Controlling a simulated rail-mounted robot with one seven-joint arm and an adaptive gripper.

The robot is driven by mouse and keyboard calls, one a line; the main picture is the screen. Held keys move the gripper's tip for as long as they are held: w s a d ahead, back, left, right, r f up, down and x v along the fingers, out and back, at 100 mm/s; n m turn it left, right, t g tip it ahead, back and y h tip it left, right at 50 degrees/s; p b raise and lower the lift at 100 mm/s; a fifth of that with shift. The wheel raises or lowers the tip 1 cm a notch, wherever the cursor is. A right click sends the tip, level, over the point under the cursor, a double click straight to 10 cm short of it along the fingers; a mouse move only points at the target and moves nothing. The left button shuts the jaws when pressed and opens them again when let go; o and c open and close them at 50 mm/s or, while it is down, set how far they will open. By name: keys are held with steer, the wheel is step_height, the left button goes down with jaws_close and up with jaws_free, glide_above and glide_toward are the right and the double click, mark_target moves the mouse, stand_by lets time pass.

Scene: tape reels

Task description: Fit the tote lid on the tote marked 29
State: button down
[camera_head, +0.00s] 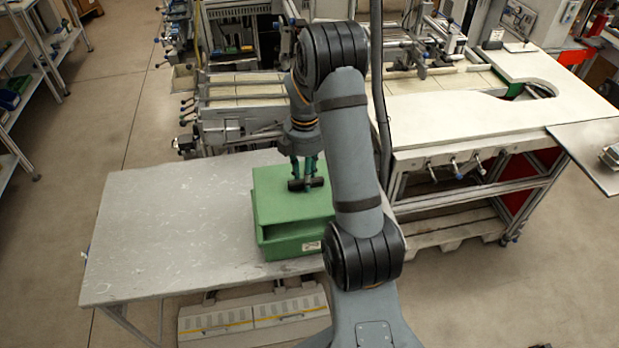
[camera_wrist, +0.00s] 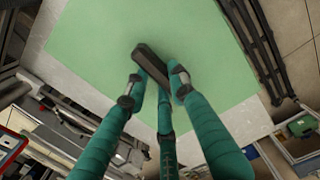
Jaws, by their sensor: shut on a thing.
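The green tote lid (camera_head: 272,205) lies flat over a green tote (camera_head: 285,247) on the grey table. A dark gap shows between lid and tote at the front left, so I cannot tell whether the lid is seated. My gripper (camera_head: 306,182) is shut on the lid's dark bar handle, with the fingers pointing down. In the wrist view the teal fingers (camera_wrist: 157,88) close around the handle (camera_wrist: 150,63) on the flat green lid (camera_wrist: 95,50). A small white label (camera_head: 311,246) is on the tote's front; its number is too small to read. My arm hides the tote's right side.
The grey table (camera_head: 165,235) is bare to the left of the tote. A white workbench (camera_head: 470,115) with machinery stands behind and to the right. Striped flat pieces (camera_head: 250,314) lie below the table's front edge. Shelves (camera_head: 40,60) stand far left.

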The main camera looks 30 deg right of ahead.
steer(key=shift+w+a+f, duration=0.25)
steer(key=shift+a, duration=0.15)
steer(key=shift+s+d+f+b, duration=0.1)
steer(key=shift+d+f+b, duration=0.1)
steer(key=shift+f+b, duration=0.75)
step_height(320, 180, down, 5)
steer(key=b, duration=0.4)
steer(key=c, duration=1.4)
jaws_free()
steer(key=shift+c, duration=0.2)
steer(key=shift+o, duration=0.3)
steer(key=shift+r, duration=0.15)
step_height(320, 180, up, 12)
steer(key=shift+f, duration=0.1)
